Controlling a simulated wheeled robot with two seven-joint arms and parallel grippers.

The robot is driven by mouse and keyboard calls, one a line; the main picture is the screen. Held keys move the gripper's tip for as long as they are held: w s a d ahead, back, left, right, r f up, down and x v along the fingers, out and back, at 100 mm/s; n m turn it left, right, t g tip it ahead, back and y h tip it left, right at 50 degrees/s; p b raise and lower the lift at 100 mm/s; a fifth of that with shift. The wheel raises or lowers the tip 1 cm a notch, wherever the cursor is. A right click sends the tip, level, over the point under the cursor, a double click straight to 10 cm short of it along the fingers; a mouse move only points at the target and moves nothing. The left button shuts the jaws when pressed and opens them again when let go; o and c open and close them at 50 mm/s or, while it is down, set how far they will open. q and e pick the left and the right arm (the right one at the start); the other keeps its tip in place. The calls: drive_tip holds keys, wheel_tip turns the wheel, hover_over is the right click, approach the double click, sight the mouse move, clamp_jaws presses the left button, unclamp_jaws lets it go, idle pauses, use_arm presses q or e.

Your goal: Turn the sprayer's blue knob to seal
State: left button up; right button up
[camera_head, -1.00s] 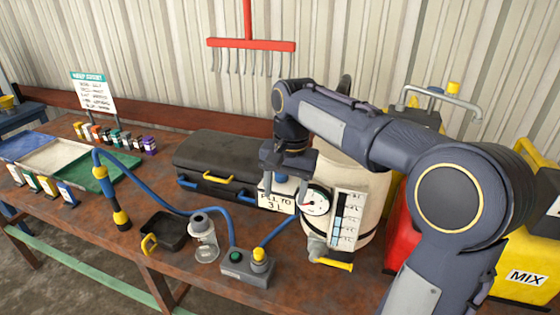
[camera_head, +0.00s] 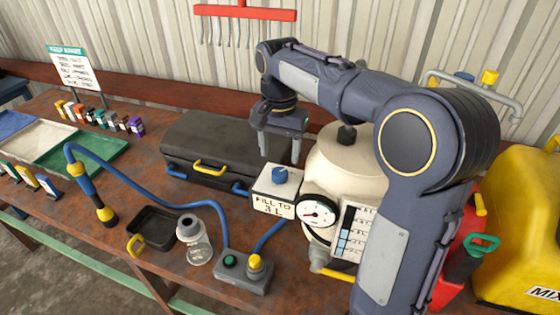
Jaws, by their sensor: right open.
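The blue knob (camera_head: 281,175) sits on top of a white box labelled "FILL TO 3 L" (camera_head: 272,202), in front of the sprayer's cream tank (camera_head: 340,160). A round gauge (camera_head: 317,211) and a level scale (camera_head: 352,232) are on the tank's front. My right gripper (camera_head: 280,158) is open, its fingers pointing down, above and behind the knob. It appears apart from the knob, with nothing between its fingers. My left gripper is not in view.
A black case (camera_head: 215,150) lies behind and left of the white box. A grey box with a green button (camera_head: 245,272), a clear bottle (camera_head: 198,250) and a black tray (camera_head: 160,228) stand in front. Yellow containers (camera_head: 520,220) are at the right.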

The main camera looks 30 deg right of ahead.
sight(280, 171)
wheel_tip(280, 171, down, 6)
drive_tip(key=shift+r+p, duration=0.1)
drive_tip(key=shift+p, duration=0.2)
drive_tip(key=c, duration=1)
drive_tip(key=shift+n, duration=0.4)
drive_tip(key=n, duration=0.2)
drive_tip(key=shift+n, duration=0.4)
drive_tip(key=n, duration=0.3)
drive_tip(key=shift+n, duration=0.3)
drive_tip(key=n, duration=0.6)
drive_tip(key=shift+n, duration=0.3)
